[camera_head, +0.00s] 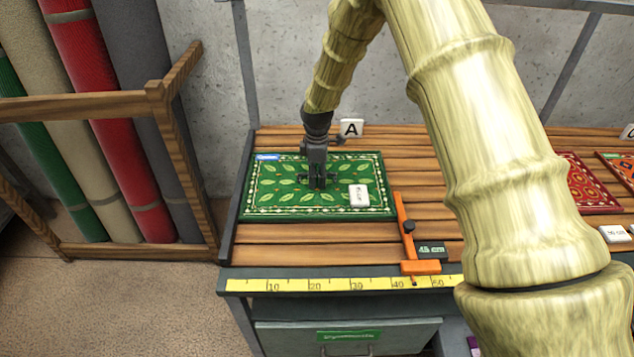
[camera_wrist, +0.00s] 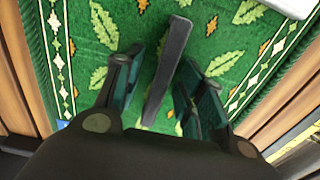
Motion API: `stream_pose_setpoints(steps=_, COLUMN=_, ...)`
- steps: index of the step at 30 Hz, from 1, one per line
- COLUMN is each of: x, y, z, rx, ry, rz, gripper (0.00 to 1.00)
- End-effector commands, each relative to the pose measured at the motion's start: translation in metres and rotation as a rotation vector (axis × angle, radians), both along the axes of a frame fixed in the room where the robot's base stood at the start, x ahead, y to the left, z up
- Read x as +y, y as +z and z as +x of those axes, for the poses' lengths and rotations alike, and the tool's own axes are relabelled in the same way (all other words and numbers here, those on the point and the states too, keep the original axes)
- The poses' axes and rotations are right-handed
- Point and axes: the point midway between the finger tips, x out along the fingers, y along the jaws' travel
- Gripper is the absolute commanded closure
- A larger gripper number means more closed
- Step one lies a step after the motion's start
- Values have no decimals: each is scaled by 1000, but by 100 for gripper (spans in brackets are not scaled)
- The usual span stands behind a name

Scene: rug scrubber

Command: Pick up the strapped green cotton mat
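The green mat (camera_head: 275,201) with a leaf pattern lies flat on the slatted bench at left. It also fills much of the wrist view (camera_wrist: 220,35). A dark strap or handle (camera_wrist: 170,62) stands across its middle in the wrist view. My gripper (camera_head: 318,180) points down over the mat's middle. In the wrist view my gripper (camera_wrist: 162,72) is open, with one finger on each side of the dark strap. Gaps show between the strap and both fingers. Whether the fingertips touch the mat cannot be told. My gripper hides part of the strap in the head view.
A white tag (camera_head: 359,195) lies on the mat's right part. An orange measuring tool (camera_head: 405,235) lies right of it, beside a dark 45 cm tag (camera_head: 432,250). A yellow ruler (camera_head: 330,284) runs along the bench front. A red mat (camera_head: 590,190) lies at right. A wooden rack (camera_head: 155,100) holds rolled rugs.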

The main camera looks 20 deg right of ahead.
Motion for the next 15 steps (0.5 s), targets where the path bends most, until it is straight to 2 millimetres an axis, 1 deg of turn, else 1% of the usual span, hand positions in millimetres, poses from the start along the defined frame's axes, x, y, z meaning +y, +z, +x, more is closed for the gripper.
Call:
stream_pose_setpoints(steps=2, x=0, y=0, z=0, rx=0, ry=0, rz=0, gripper=61)
stream_pose_setpoints(steps=5, x=0, y=0, z=0, rx=0, ry=0, rz=0, gripper=77)
stream_pose_setpoints(steps=6, x=0, y=0, z=0, rx=0, ry=0, rz=0, gripper=84)
stream_pose_setpoints(steps=9, x=0, y=0, z=0, rx=0, ry=0, rz=0, gripper=100)
stream_pose_setpoints(steps=15, x=0, y=1, z=1, rx=-1, ry=0, rz=1, gripper=100)
